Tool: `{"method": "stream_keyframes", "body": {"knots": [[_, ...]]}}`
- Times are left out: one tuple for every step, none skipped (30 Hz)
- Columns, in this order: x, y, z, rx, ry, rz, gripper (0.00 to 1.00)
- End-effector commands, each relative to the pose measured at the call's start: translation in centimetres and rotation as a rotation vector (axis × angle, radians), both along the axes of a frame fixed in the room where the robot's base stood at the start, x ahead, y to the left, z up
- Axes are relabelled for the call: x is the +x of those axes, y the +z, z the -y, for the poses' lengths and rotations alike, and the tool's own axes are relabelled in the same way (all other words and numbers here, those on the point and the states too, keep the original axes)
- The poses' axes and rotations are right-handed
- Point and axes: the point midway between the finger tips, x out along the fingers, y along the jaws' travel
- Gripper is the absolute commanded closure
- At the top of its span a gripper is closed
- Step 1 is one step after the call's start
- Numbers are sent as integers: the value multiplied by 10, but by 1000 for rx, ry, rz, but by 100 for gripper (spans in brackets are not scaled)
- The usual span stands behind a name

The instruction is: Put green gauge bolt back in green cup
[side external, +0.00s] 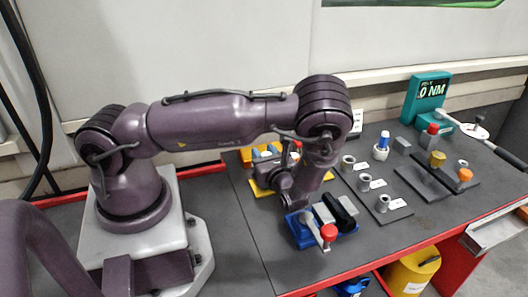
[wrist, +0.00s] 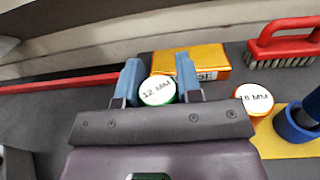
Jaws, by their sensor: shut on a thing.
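In the wrist view my gripper (wrist: 157,77) has its two blue fingers on either side of a round white cap marked 12 MM with a green rim, which I take as the green gauge bolt (wrist: 157,91). The fingers are shut on it. Its shank is hidden below the cap, and I cannot tell its height above the surface. In the side view my wrist hangs over the left part of the bench, and the fingers and bolt are not clear there. I cannot pick out a green cup in either view.
A white cap marked 16 MM with an orange rim (wrist: 254,98) is right of my gripper. A yellow box (wrist: 215,60) and a red brush (wrist: 285,45) lie beyond. A blue ring (wrist: 296,126) is at right. A blue fixture with a red knob (side external: 328,232) stands near my wrist.

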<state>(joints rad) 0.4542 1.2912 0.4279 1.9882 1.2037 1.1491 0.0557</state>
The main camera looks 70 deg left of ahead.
Motion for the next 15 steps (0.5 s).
{"method": "stream_keyframes", "body": {"knots": [[0, -1, 0, 0, 1, 0, 99], [0, -2, 0, 0, 1, 0, 99], [0, -3, 0, 0, 1, 0, 99], [0, -4, 0, 0, 1, 0, 99], [0, -5, 0, 0, 1, 0, 99], [0, -6, 0, 0, 1, 0, 99], [0, -6, 0, 1, 1, 0, 99], [0, -7, 0, 1, 1, 0, 99], [0, -8, 0, 1, 1, -1, 99], [0, -9, 0, 1, 1, -1, 99], [0, -10, 0, 1, 1, -1, 99], [0, -11, 0, 1, 1, 0, 99], [0, -11, 0, 1, 1, 0, 99], [0, -12, 0, 1, 1, 0, 99], [0, -13, 0, 1, 0, 0, 99]]}}
